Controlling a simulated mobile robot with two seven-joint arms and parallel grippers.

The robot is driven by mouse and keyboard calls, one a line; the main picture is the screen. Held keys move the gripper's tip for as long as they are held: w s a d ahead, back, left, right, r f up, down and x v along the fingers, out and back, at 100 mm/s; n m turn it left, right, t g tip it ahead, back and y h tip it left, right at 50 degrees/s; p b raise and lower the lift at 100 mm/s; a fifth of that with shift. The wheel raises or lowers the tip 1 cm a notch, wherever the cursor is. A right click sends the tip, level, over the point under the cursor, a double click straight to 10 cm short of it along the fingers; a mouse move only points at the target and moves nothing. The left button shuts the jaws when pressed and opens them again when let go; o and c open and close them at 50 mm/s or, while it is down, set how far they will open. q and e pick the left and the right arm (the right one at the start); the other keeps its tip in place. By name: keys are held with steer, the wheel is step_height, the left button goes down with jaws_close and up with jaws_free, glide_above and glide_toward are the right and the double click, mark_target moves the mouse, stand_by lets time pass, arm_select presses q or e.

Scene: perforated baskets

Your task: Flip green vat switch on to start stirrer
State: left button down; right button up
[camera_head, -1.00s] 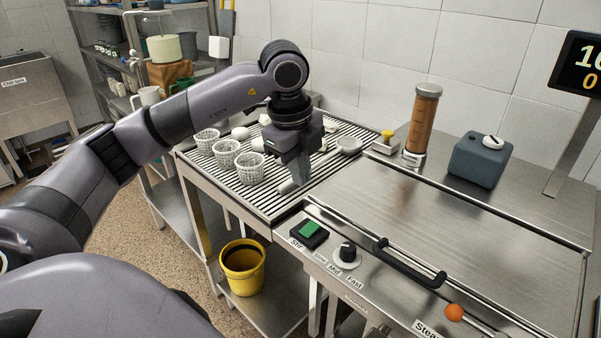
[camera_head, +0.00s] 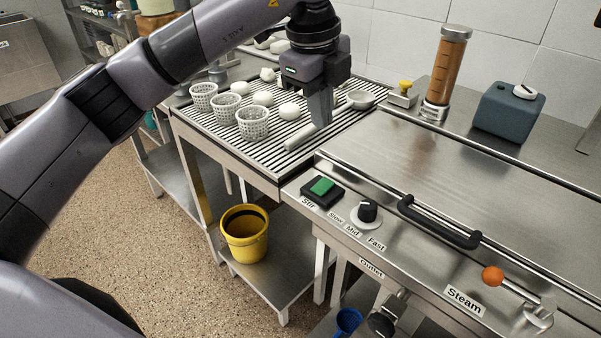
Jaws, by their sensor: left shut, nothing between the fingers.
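The green switch (camera_head: 322,187) sits in a black housing on the vat's front panel, above the label "Stir". My left gripper (camera_head: 321,120) is shut and empty. It points down over the slatted drain table, behind the switch and clearly apart from it. My right gripper is not in view.
A black speed knob (camera_head: 367,211) is right of the switch. A black lid handle (camera_head: 438,222) and an orange-tipped steam lever (camera_head: 493,277) lie further right. White perforated baskets (camera_head: 253,123) stand on the slatted table (camera_head: 290,158). A yellow bucket (camera_head: 245,235) is below.

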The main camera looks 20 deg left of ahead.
mark_target(328, 182)
arm_select(q)
steer(key=shift+d+r, duration=0.1)
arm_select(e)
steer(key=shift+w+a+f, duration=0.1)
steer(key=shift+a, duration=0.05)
arm_select(q)
steer(key=f, duration=0.4)
steer(key=w+f, duration=0.1)
steer(key=f, duration=0.4)
steer(key=w+f+p, duration=0.1)
steer(key=f, duration=0.3)
steer(key=shift+d+f, duration=0.25)
steer(key=shift+d, duration=0.15)
steer(key=shift+w+f, duration=0.1)
steer(key=shift+f, duration=0.1)
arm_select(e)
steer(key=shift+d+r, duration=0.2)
